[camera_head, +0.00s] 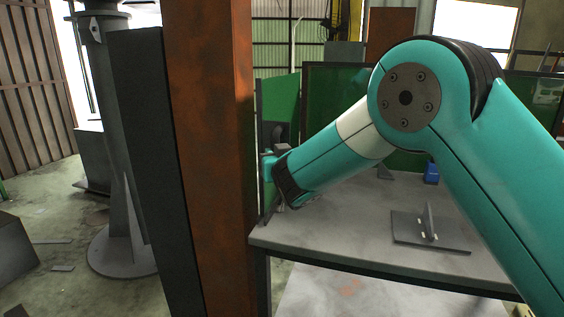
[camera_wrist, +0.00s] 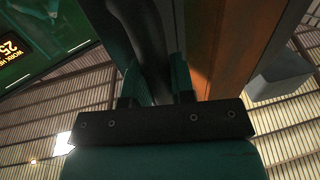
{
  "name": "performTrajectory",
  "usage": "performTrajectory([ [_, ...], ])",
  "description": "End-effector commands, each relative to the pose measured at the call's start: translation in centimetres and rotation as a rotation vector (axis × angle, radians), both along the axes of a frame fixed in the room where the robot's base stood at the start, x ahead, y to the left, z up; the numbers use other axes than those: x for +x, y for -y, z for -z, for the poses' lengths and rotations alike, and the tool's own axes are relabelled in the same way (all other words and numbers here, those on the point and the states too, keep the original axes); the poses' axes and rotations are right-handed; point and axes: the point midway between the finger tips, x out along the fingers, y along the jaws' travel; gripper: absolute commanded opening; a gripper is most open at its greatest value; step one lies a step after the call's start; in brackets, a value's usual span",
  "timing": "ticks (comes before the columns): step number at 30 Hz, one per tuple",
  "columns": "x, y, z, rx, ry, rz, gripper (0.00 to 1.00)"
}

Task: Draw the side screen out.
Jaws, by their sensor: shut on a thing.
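The side screen (camera_head: 281,103) is a green panel standing upright at the left end of the table, partly hidden by the rusty post and my arm. My gripper (camera_head: 270,182) is low at the screen's near side, partly hidden by my own wrist. In the wrist view, the two teal fingers of my gripper (camera_wrist: 155,78) are closed on either side of a dark bar (camera_wrist: 147,35), which seems to belong to the screen. A green panel with a lit yellow sign (camera_wrist: 14,48) shows at upper left there.
A rusty upright post (camera_head: 212,150) stands close to the left of my gripper; it also shows in the wrist view (camera_wrist: 228,50). The grey table (camera_head: 330,235) carries a bracket plate (camera_head: 430,236) and a small blue item (camera_head: 432,173). Floor left of the post is partly open.

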Motion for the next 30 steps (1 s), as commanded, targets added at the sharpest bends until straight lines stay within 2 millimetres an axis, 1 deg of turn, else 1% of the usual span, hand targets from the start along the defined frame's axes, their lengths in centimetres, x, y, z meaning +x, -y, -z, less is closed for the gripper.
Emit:
performTrajectory([
  [12,-0.2,0.2,0.0,-0.005,-0.002,0.007,0.00],
  [13,-0.2,0.3,0.0,-0.005,-0.002,0.007,0.25],
  [14,-0.2,0.3,0.0,-0.005,-0.002,0.007,0.32],
  [15,-0.2,0.2,0.0,-0.004,-0.001,0.006,0.41],
  [16,-0.2,0.2,0.0,-0.003,-0.001,0.006,0.48],
  [25,-0.4,0.1,0.0,-0.002,-0.002,0.003,0.48],
  [28,-1.1,0.2,0.1,-0.003,-0.003,0.002,0.48],
  [30,-2.1,0.3,0.2,-0.003,-0.003,0.001,0.48],
])
